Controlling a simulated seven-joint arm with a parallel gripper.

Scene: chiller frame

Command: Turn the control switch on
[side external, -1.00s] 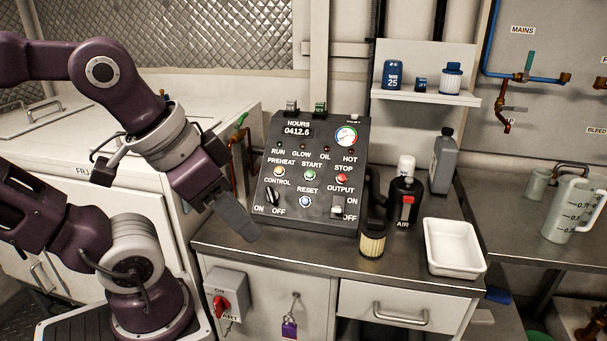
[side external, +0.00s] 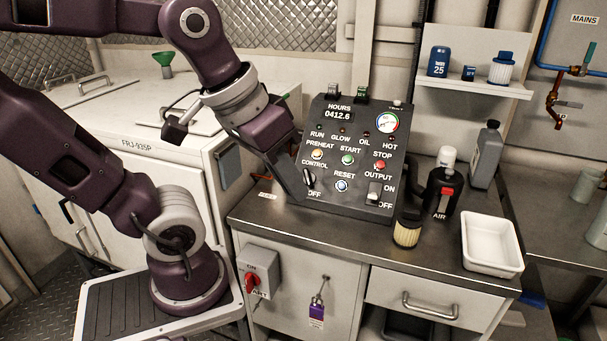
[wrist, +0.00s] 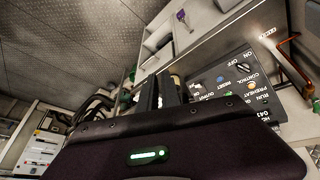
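The control switch (side external: 310,180) is a black rotary knob under the CONTROL label at the lower left of the dark sloped panel (side external: 392,150). The OFF mark shows below it; the ON mark is hidden behind my gripper in the side view. Which mark the knob points to I cannot tell. My gripper (side external: 297,190) is at the panel's lower left edge, just left of the knob. Contact is not clear. In the wrist view, the dark fingers (wrist: 162,92) extend beyond the housing, and the panel (wrist: 235,85) lies to their right. Their opening is unclear.
Other panel controls sit close by: a blue reset button (side external: 341,186), a green start button (side external: 347,160) and an output switch (side external: 374,191). A filter (side external: 407,230), a black AIR bottle (side external: 442,190) and a white tray (side external: 490,246) stand to the right.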

